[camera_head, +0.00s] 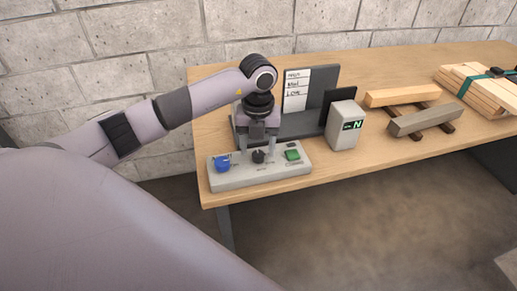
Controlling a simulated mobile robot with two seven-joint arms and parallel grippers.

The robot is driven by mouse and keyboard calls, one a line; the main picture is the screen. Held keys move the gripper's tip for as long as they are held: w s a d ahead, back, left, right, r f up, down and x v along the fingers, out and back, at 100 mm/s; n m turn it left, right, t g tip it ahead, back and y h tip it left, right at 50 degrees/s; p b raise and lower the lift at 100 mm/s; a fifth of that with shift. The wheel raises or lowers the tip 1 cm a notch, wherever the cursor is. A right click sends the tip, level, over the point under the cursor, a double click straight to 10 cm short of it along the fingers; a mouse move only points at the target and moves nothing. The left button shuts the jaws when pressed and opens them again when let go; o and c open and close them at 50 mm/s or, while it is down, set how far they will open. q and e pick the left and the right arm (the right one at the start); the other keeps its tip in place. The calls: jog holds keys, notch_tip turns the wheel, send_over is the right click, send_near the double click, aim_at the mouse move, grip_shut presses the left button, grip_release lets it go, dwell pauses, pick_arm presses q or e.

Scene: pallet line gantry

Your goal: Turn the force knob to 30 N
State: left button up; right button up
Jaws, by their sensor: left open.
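A light grey control panel (262,176) lies near the front left of the table. On it are a blue knob (222,163), a small black knob (258,156) and a green button or switch (292,155). Their labels are too small to read, so I cannot tell which is the force knob. My left gripper (257,149) points down over the panel, open, with its fingers on either side of the black knob; I cannot tell if they touch it. A grey display box (345,133) shows a green "N"; its number is not legible. My right gripper is not in view.
A dark stand with a white card (296,90) is behind the gripper, beside the display box. Wooden beams (425,119) and a strapped stack of planks (479,87) lie to the right on the wooden table (371,161). A block wall is behind.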

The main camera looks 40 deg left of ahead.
pick_arm(q)
jog(key=shift+f, duration=0.9)
jog(key=c, duration=1)
jog(key=shift+c, duration=0.2)
